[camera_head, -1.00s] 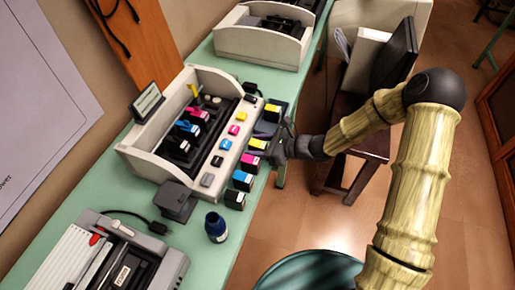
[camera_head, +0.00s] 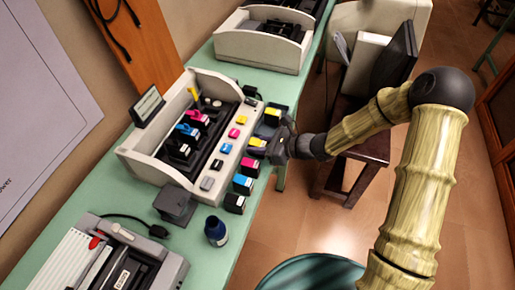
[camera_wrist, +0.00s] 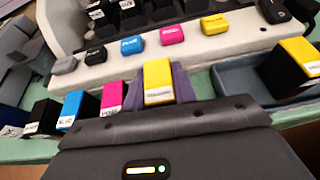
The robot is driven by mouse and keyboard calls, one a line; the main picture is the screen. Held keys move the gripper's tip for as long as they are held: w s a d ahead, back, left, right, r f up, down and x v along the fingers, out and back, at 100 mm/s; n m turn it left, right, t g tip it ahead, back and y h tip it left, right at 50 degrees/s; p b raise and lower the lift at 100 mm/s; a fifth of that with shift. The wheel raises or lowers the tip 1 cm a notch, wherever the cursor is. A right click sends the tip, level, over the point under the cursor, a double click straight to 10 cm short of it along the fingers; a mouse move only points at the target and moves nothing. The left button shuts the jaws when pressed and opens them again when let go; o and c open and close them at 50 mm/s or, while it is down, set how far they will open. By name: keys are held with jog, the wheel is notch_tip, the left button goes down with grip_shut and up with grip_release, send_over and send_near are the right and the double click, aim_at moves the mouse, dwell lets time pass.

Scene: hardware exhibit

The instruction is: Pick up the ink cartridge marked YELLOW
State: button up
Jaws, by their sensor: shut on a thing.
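My gripper (camera_head: 273,146) is shut on a yellow-topped ink cartridge (camera_wrist: 158,82). In the wrist view the cartridge stands upright between my two purplish fingers, its white label facing me but too blurred to read surely. In the head view this yellow cartridge (camera_head: 257,143) is at the table's front edge, partly hidden by my gripper. I cannot tell whether it is off the table. A second yellow-topped cartridge (camera_wrist: 300,66) with a dark body stands in a dark tray to the right; it also shows in the head view (camera_head: 272,116).
Magenta (camera_wrist: 112,97), blue (camera_wrist: 71,110) and black (camera_wrist: 42,117) cartridges stand in a row left of my gripper. Behind them is a white printer housing (camera_head: 140,165) with coloured pads. A dark blue bottle (camera_head: 216,231) and grey device (camera_head: 175,203) stand nearer. A stool (camera_head: 350,165) is beside the table.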

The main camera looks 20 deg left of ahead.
aim_at(258, 142)
notch_tip(258, 142, up, 8)
jog(key=shift+p, duration=0.3)
dwell(0.4)
